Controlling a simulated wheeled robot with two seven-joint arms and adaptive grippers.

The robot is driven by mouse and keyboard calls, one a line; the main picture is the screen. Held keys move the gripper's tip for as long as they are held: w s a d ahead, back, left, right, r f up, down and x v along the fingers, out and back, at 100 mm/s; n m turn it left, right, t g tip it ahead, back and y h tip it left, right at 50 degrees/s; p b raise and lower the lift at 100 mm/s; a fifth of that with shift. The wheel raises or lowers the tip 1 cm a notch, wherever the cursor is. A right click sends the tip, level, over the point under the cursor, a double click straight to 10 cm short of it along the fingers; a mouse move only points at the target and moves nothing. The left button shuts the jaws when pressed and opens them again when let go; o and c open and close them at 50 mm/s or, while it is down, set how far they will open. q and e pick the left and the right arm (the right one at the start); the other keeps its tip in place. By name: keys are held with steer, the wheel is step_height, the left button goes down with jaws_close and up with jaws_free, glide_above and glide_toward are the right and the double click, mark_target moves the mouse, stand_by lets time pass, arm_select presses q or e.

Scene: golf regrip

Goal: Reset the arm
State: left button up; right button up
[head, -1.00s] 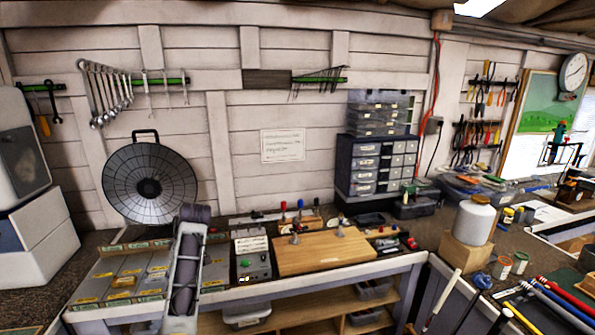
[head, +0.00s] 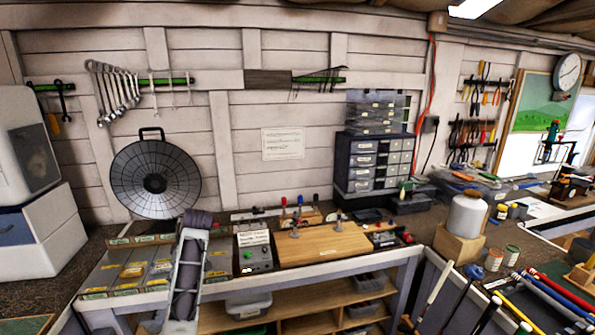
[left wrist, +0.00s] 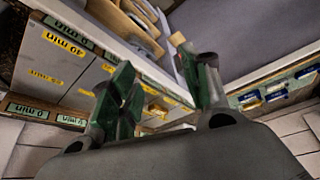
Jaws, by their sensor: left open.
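My left gripper (left wrist: 160,85) shows in the left wrist view, with two dark fingers and green pads standing apart. I see nothing held between them. Behind the fingers lies a flat tray (left wrist: 52,62) with labelled compartments, seen upside down, with signs such as "40 min" and "0 min". How far the fingers are from it is hard to tell. The same labelled tray (head: 108,272) lies on the bench at the lower left in the head view.
A wooden board (head: 322,246) lies on the bench near a drawer cabinet (head: 375,162). A round dark disc (head: 155,180) leans at the wall. Club shafts (head: 435,285) and a white jar (head: 467,215) are at right.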

arm_select(q)
step_height(320, 180, down, 23)
steer(key=s+d+m+b, duration=0.1)
steer(key=d+m, duration=0.1)
steer(key=m, duration=0.4)
steer(key=s+d+f+m+h, duration=0.1)
steer(key=s+f+m, duration=0.1)
steer(key=s+f, duration=0.35)
steer(key=s+d+f+m+b, duration=0.1)
steer(key=s+d+f+m, duration=0.1)
steer(key=f, duration=0.7)
steer(key=s+d+f+m+h, duration=0.1)
steer(key=s+f, duration=0.3)
steer(key=f, duration=0.4)
steer(key=s+d+f+m+h+b, duration=0.15)
steer(key=s+f+m, duration=0.25)
steer(key=s+f, duration=1.4)
steer(key=s+f+m, duration=0.1)
steer(key=s+f, duration=0.2)
steer(key=s, duration=1)
steer(key=s+d+f+m+h, duration=0.1)
steer(key=s+f+m, duration=0.1)
steer(key=s, duration=1.2)
steer(key=shift+d+f, duration=0.15)
steer(key=shift+f, duration=0.4)
steer(key=shift+s, duration=0.1)
